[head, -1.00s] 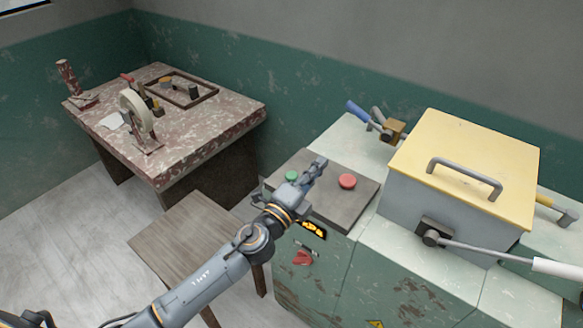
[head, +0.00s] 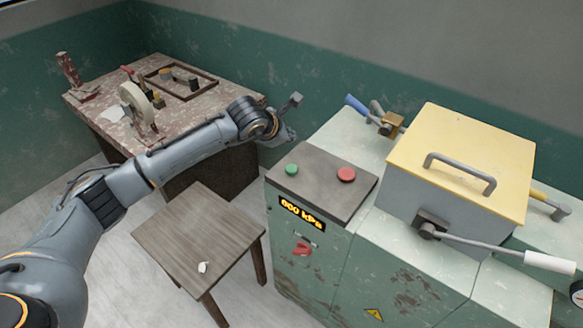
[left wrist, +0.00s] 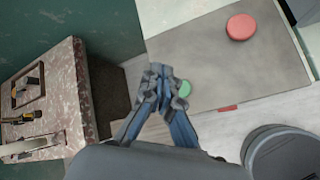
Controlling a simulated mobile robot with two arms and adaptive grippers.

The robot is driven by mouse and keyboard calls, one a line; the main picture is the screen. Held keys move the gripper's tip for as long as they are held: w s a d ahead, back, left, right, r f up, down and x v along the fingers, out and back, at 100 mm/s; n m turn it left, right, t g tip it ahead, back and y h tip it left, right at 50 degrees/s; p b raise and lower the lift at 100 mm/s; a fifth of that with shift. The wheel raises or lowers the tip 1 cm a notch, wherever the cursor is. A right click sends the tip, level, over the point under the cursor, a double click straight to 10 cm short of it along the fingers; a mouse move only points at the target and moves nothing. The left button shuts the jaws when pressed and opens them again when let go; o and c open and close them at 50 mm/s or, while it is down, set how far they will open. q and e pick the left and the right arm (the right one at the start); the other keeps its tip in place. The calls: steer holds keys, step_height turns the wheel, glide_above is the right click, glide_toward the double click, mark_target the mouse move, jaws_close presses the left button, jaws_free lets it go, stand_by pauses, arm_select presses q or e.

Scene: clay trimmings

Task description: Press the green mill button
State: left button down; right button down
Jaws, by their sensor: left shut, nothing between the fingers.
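The green button (head: 291,169) stands at the left of the dark grey panel (head: 325,193) on top of the green machine. A larger red button (head: 346,174) is to its right. My left gripper (head: 290,118) is above and beyond the green button, clear of it in the head view. In the left wrist view, the shut, empty fingers (left wrist: 163,84) partly cover the green button (left wrist: 185,89), with the red button (left wrist: 241,27) at upper right. I cannot tell the exact gap between fingertips and button. My right gripper is not in view.
A display (head: 301,212) on the machine front reads 000 kPa. A box with a yellow lid (head: 470,150) and a long lever (head: 490,250) stands right of the panel. A wooden stool (head: 195,235) with a small white scrap and a cluttered red worktable (head: 225,125) are to the left.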

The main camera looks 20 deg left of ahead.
arm_select(q)
steer(key=shift+f, duration=0.1)
steer(key=b, duration=0.2)
glide_above(290, 170)
step_height(290, 170, down, 6)
steer(key=shift+f, duration=0.15)
steer(key=shift+f+b, duration=1.2)
steer(key=shift+b, duration=0.1)
steer(key=shift+r, duration=0.1)
stand_by(0.4)
steer(key=shift+f+b, duration=0.45)
steer(key=shift+b, duration=0.2)
